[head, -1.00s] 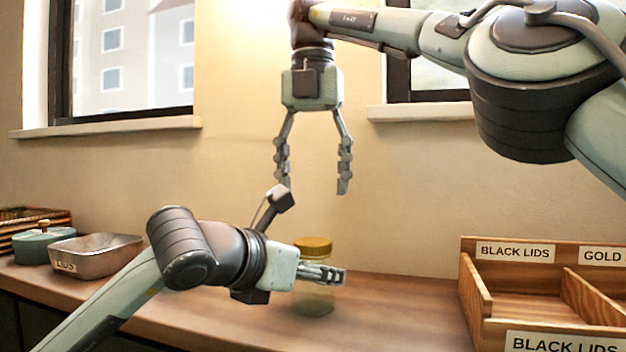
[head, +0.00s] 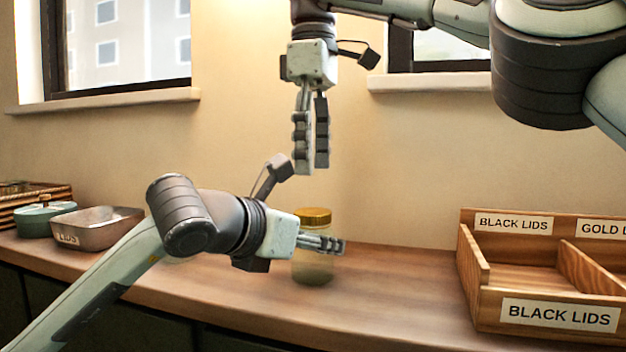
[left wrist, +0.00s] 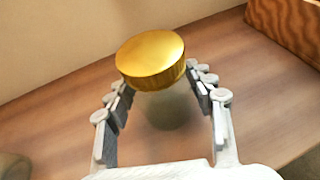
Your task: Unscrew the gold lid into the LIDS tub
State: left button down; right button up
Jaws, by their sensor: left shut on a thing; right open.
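A glass jar (head: 313,268) with a gold lid (head: 314,216) stands upright on the counter. The gold lid also shows in the left wrist view (left wrist: 151,58), seated on the jar. My left gripper (head: 338,246) is shut on the jar's body just below the lid, one finger on each side. My right gripper (head: 312,168) is open and empty, pointing down above the lid with a gap between. Its fingers are seen nearly edge-on. The metal LIDS tub (head: 97,233) sits on the counter at the left.
A green lidded pot (head: 40,219) and a wicker basket (head: 30,197) stand beyond the tub. A wooden divided box (head: 483,318) labelled BLACK LIDS and GOLD stands at the right. Bare counter (head: 400,280) lies between the jar and the box. The wall is close behind.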

aim_at(313, 211)
jog(key=shift+f, duration=3.45)
jog(key=shift+c, duration=0.3)
